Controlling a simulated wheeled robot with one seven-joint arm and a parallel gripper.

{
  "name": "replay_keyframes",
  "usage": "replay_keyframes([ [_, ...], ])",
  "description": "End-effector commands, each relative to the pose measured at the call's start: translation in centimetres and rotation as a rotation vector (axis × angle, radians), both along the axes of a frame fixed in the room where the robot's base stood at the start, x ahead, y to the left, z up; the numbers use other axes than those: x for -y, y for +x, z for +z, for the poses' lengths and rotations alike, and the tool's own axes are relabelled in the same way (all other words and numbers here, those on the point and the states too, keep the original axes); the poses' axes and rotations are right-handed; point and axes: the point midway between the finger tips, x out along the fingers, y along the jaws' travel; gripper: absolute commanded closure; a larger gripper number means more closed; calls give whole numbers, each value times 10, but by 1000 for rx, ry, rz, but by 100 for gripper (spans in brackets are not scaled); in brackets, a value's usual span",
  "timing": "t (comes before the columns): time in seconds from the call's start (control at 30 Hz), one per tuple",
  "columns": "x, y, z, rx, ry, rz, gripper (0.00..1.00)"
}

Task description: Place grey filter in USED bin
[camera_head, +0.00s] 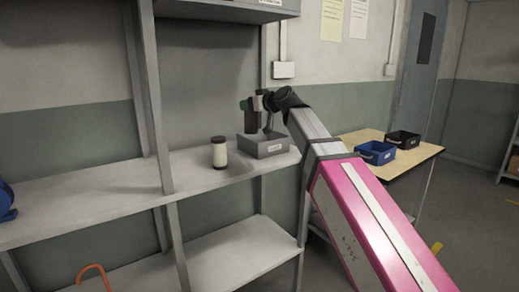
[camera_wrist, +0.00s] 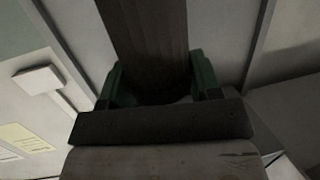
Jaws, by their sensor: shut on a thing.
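My gripper (camera_head: 250,105) is at the back right end of the upper shelf, above a grey bin (camera_head: 272,149). It is shut on a dark grey cylinder, the grey filter (camera_head: 251,122), which hangs just over or partly behind the bin; I cannot tell whether it is inside the rim. In the wrist view the filter (camera_wrist: 150,35) sits between the green fingers (camera_wrist: 152,85). The grey bin has a small label too small to read. On the wooden table, a blue bin (camera_head: 377,153) and a black bin (camera_head: 403,140) stand side by side; their labels are unreadable too.
A cream filter with dark ends (camera_head: 219,154) stands upright on the shelf (camera_head: 120,185), left of the grey bin. A shelf post (camera_head: 153,100) stands farther left. The wooden table (camera_head: 400,163) is at the right. A blue object (camera_head: 6,200) is at the left edge.

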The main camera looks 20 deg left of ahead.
Motion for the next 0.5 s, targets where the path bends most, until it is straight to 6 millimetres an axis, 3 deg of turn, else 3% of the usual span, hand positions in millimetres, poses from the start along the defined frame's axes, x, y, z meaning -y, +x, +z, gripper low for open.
replay_keyframes([
  [0.17, -2, 7, -5, -3, -1, 19, 84],
  [0.5, 25, 70, -45, -3, -1, 16, 84],
])
